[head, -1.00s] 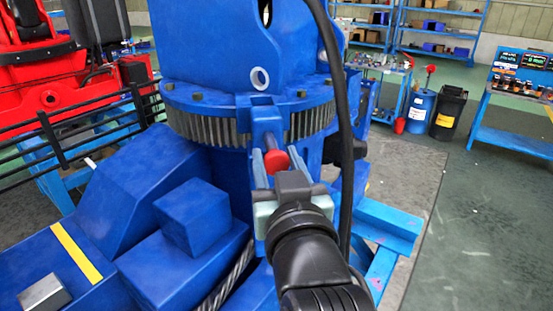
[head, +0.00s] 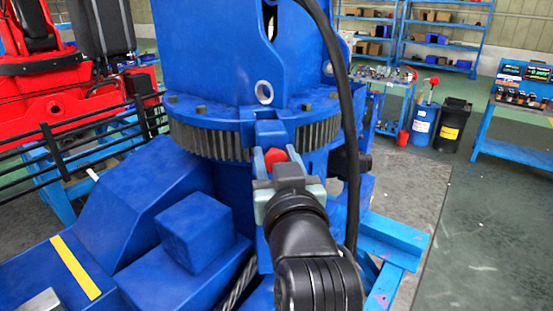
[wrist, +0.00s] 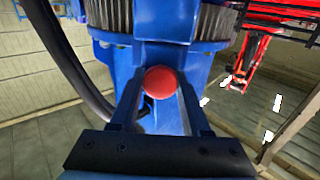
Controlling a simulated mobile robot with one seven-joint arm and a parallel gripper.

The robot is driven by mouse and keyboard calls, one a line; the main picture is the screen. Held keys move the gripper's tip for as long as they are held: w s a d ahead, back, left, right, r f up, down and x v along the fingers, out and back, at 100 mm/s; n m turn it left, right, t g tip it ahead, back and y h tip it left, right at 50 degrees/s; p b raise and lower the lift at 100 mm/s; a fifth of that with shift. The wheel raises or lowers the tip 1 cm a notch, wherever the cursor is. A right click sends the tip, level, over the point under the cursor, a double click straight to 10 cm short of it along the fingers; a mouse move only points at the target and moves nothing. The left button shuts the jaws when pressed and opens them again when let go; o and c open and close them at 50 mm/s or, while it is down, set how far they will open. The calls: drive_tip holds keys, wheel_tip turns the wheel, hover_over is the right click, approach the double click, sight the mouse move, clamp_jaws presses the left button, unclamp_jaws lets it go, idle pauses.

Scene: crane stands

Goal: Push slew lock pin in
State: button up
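The slew lock pin shows as a red round knob (head: 275,157) at the front of a blue bracket (head: 268,130) under the toothed slew ring. In the wrist view the knob (wrist: 160,82) is centred between my two fingers, facing me. My gripper (head: 280,160) is in front of the bracket, with its fingers spread on either side of the knob. The fingers look apart, with no clear grip on it. The palm is close behind the knob in the head view; whether it touches is hidden. The pin's shaft is mostly hidden.
A black hose (head: 345,130) hangs just right of my gripper. The blue crane base (head: 150,190) with box shapes is at left, and a blue frame (head: 395,235) is at lower right. Black railings (head: 80,150) stand at far left.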

drive_tip(key=o, duration=0.4)
drive_tip(key=shift+w, duration=0.15)
drive_tip(key=s+d+b, duration=0.1)
drive_tip(key=s+b, duration=0.6)
drive_tip(key=s, duration=0.4)
drive_tip(key=shift+d+f, duration=0.2)
drive_tip(key=shift+d, duration=0.15)
drive_tip(key=shift+s+b, duration=0.15)
drive_tip(key=shift+b, duration=1.05)
drive_tip(key=b, duration=0.1)
drive_tip(key=s+b, duration=0.1)
drive_tip(key=b, duration=0.1)
drive_tip(key=shift+s+d+r, duration=0.15)
drive_tip(key=shift+s, duration=0.15)
